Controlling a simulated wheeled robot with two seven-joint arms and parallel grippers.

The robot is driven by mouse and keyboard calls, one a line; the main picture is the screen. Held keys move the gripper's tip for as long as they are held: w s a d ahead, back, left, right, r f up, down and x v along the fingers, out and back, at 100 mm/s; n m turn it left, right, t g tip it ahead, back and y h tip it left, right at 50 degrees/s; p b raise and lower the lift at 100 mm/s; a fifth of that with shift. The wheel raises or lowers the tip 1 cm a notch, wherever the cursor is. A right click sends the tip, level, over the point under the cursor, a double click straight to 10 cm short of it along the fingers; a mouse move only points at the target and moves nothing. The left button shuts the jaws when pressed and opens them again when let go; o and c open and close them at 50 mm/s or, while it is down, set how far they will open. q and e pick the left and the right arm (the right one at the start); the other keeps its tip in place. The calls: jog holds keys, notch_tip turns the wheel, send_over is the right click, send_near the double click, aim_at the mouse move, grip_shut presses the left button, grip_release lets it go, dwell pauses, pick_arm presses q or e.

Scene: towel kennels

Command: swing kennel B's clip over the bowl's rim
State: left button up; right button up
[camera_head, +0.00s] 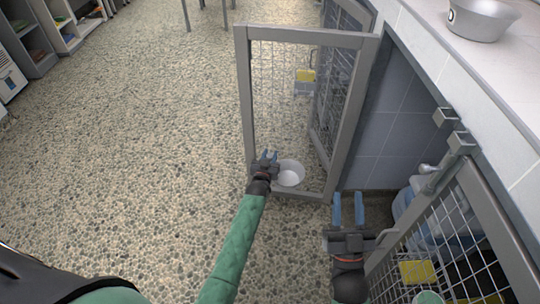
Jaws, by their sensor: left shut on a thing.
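An open mesh kennel door (243,100) stands in the middle, with a white bowl (291,173) low against it by the bottom bar. My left gripper (268,156) is at the bowl's left edge, shut on a small part that looks like the clip. The fingers and the small size hide the clip itself, and I cannot tell whether it lies over the rim. My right gripper (347,209) is open and empty, its fingers pointing away from me, right of the bowl and apart from it. No letter shows to tell which kennel is B.
A second mesh door (487,207) with a yellow card (418,272) is close on the right, near my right gripper. A metal bowl (482,18) stands on the white counter (505,70). The pebbled floor (140,140) on the left is clear.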

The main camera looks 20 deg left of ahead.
pick_arm(q)
jog(key=shift+a, duration=0.1)
jog(key=o, duration=0.9)
jog(key=shift+o, duration=0.2)
pick_arm(e)
jog(key=shift+r, duration=0.1)
pick_arm(q)
jog(key=shift+s, duration=0.1)
jog(key=shift+s, duration=0.55)
jog(key=s+p, duration=0.1)
jog(key=s, duration=0.5)
jog(key=shift+s+d, duration=0.2)
jog(key=shift+s, duration=0.1)
pick_arm(e)
notch_tip(320, 180, down, 12)
jog(key=w+a+g+h, duration=0.1)
jog(key=g, duration=0.3)
jog(key=shift+w+r, duration=0.2)
jog(key=shift+w, duration=0.15)
jog(key=shift+r, duration=0.1)
